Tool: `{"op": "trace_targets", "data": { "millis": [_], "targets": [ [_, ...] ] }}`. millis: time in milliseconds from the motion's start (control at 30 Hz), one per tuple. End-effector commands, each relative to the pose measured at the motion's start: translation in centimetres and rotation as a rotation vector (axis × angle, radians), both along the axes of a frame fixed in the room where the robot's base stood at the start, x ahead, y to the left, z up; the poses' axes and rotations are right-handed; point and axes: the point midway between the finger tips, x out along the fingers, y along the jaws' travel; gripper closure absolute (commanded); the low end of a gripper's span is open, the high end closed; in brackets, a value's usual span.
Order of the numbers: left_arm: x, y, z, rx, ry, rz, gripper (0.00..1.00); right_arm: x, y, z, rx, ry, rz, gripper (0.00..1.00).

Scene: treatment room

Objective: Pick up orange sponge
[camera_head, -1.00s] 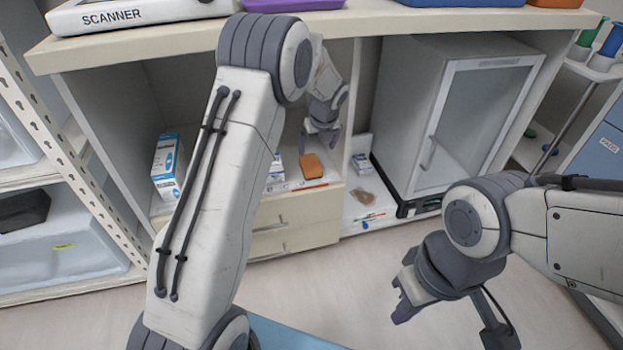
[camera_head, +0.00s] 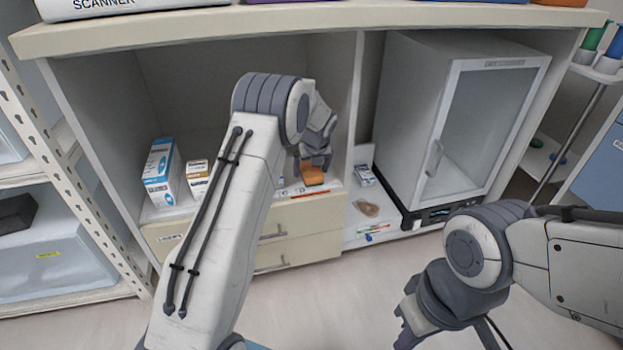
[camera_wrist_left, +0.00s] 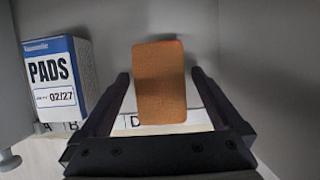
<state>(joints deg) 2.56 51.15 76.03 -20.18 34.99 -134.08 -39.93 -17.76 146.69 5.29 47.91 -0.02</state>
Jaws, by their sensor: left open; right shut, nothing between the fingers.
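The orange sponge (camera_head: 313,176) lies on the shelf above the drawers, near its front edge. In the left wrist view the sponge (camera_wrist_left: 160,84) stands out between the two dark fingers, with a gap on both sides. My right gripper (camera_head: 404,322) is shut and empty, low over the floor at the right.
Inside the cabinet, a blue-and-white box (camera_head: 161,174) and a smaller box (camera_head: 198,178) stand left of my left arm. The box of pads (camera_wrist_left: 57,80) is close to the left finger. A vertical divider (camera_head: 350,120) and a glass-door unit (camera_head: 452,125) stand to the right.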

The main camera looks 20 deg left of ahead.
Motion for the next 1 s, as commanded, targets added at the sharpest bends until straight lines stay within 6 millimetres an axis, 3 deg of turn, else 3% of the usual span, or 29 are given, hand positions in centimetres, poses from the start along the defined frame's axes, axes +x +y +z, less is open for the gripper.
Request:
{"op": "trace_targets", "data": {
  "millis": [1000],
  "targets": [
    [0.0, 0.0, -0.3, 0.0, 0.001, 0.0, 0.0, 0.0, 0.0, 1.1, 0.0, 0.0, 0.0, 1.0]
  ]
}}
